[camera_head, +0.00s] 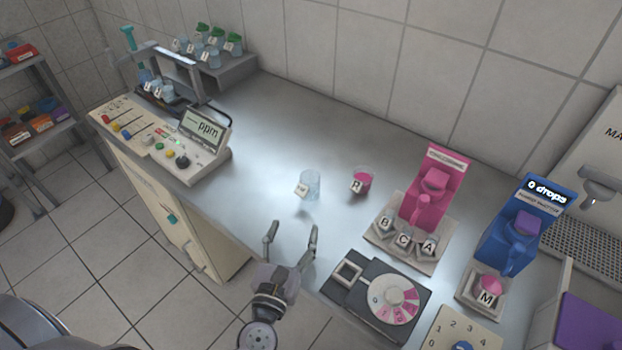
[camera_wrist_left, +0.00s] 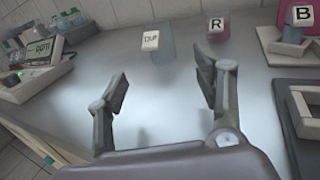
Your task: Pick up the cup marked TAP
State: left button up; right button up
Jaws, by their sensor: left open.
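The cup with a small white label (camera_head: 310,186) is clear and stands upright on the grey bench top, left of the pink cup. Its label is too small to read surely in the head view; in the left wrist view the cup (camera_wrist_left: 160,50) shows a white tag with several dark letters. My left gripper (camera_head: 291,231) is open and empty, in front of this cup and apart from it. In the left wrist view the two fingers (camera_wrist_left: 168,88) stand wide apart, with the cup beyond them. My right gripper does not show.
The pink cup marked R (camera_head: 363,181) stands close to the right. Cups marked B, C and A sit by a pink dispenser (camera_head: 434,190). A dial device (camera_head: 350,294) lies right of my gripper. A ppm meter (camera_head: 196,140) stands left. The bench middle is clear.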

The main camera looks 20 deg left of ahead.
aim_at(306, 195)
pick_arm(q)
jog(key=w, duration=0.1)
jog(key=w+p, duration=0.1)
jog(key=w, duration=0.3)
jog(key=shift+w+a+r, duration=0.1)
jog(key=shift+a+r, duration=0.05)
jog(key=shift+r, duration=0.25)
jog(key=w, duration=0.3)
jog(key=shift+w+a+f+p, duration=0.1)
jog(key=shift+w+f+p, duration=0.15)
jog(key=shift+w+p, duration=0.15)
jog(key=shift+w, duration=0.4)
jog(key=w, duration=0.5)
jog(key=shift+w+a, duration=0.15)
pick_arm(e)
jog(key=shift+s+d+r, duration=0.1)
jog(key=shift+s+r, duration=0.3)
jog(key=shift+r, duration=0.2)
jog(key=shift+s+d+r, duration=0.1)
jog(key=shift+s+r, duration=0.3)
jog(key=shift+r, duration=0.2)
pick_arm(q)
jog(key=shift+c, duration=0.3)
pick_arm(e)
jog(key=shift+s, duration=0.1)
pick_arm(q)
jog(key=shift+c, duration=0.6)
jog(key=c, duration=0.9)
